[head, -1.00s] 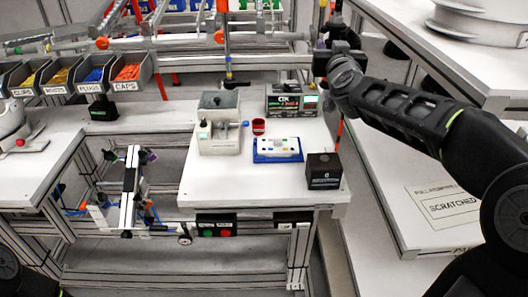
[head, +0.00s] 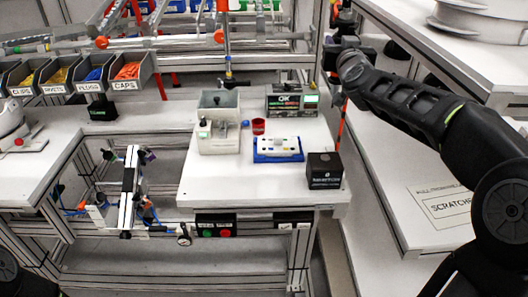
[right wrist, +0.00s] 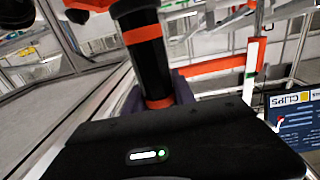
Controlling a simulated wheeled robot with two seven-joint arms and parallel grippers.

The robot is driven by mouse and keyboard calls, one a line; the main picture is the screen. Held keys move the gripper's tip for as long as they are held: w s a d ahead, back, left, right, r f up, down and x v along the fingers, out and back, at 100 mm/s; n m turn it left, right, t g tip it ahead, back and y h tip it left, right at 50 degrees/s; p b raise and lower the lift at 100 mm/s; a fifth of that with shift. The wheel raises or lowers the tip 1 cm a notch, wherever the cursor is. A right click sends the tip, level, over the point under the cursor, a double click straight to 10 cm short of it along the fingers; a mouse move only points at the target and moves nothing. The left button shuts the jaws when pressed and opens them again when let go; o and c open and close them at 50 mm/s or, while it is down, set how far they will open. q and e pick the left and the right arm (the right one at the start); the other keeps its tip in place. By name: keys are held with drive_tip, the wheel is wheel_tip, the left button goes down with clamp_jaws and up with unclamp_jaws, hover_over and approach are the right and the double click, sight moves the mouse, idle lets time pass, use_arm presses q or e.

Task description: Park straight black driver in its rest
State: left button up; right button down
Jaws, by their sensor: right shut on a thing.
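My right gripper (head: 340,46) is at the top right of the head view, past the far right corner of the white bench. In the right wrist view the gripper (right wrist: 157,92) is shut on an upright black driver (right wrist: 150,62), a straight cylinder with orange-red bands. The driver's upper end runs out of the picture and its lower part is hidden behind the gripper's body. Which part is the driver's rest I cannot tell. My left gripper is not in view.
The white bench (head: 210,180) carries a grey bin unit (head: 218,125), a display box (head: 292,100), a blue-and-white tray (head: 278,148) and a black box (head: 324,170). Parts bins (head: 128,72) stand at the left. A white shelf (head: 450,45) lies at the right.

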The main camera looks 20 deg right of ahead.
drive_tip(key=d, duration=0.1)
drive_tip(key=w+d+b, duration=0.1)
drive_tip(key=d, duration=0.1)
drive_tip(key=shift+w+d+b, duration=0.1)
drive_tip(key=shift+d+b, duration=0.1)
drive_tip(key=shift+b, duration=0.1)
drive_tip(key=c, duration=1)
unclamp_jaws()
drive_tip(key=shift+o, duration=0.6)
drive_tip(key=shift+f, duration=0.15)
drive_tip(key=o, duration=0.7)
drive_tip(key=shift+a, duration=0.1)
